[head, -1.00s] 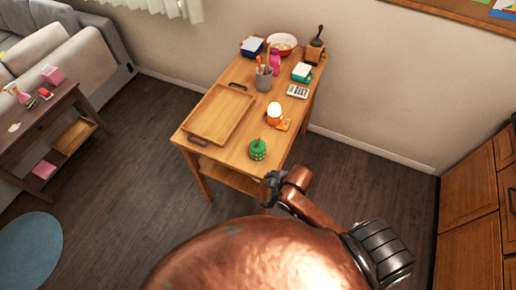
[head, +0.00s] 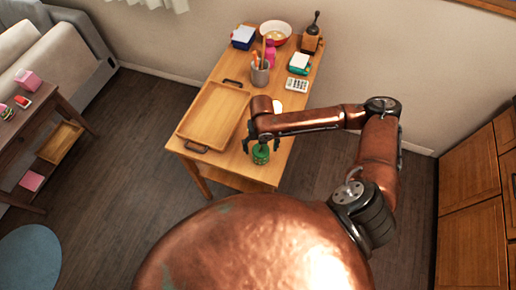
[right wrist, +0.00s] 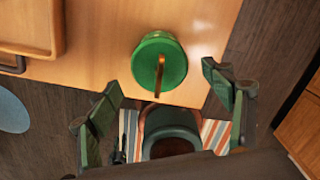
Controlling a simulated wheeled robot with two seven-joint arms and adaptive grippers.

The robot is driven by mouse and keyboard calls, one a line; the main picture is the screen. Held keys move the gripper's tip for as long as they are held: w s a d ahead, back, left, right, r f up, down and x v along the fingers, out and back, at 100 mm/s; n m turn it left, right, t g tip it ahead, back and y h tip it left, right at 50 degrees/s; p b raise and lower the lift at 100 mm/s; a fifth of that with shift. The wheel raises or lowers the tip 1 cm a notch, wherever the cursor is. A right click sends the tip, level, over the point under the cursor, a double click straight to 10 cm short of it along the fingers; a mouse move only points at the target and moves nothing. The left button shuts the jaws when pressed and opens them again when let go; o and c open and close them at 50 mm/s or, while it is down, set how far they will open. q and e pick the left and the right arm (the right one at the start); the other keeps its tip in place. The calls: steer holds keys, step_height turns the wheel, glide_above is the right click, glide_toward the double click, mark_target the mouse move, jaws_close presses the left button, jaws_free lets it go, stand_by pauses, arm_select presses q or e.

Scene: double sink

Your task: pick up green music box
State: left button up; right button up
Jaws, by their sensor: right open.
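The green music box (head: 261,156) stands on the wooden table (head: 243,170) near its front edge. In the right wrist view it is a round green thing (right wrist: 150,52) with a brown bar or handle across its top. My right gripper (head: 255,141) is over or just beside it in the head view and partly covers it. In the right wrist view my right gripper (right wrist: 165,105) is open, its two fingers wide apart and empty. The box lies forward of and between the finger lines, apart from them. My left gripper is not in view.
A wooden tray (head: 190,137) lies left of the box. Behind are a pencil cup (head: 260,75), a calculator (head: 299,61), a bowl (head: 275,27) and a grinder (head: 310,42).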

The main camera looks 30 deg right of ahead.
steer(key=f, duration=0.3)
steer(key=shift+w+d+f, duration=0.15)
steer(key=shift+d+f, duration=0.05)
steer(key=shift+f, duration=0.05)
step_height(320, 180, down, 2)
steer(key=shift+w+f, duration=0.1)
steer(key=shift+f, duration=0.15)
steer(key=shift+w+f, duration=0.1)
steer(key=shift+f, duration=0.75)
steer(key=c, duration=1.1)
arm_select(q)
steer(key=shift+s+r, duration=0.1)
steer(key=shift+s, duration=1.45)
arm_select(e)
steer(key=shift+c, duration=1.4)
steer(key=shift+r, duration=0.1)
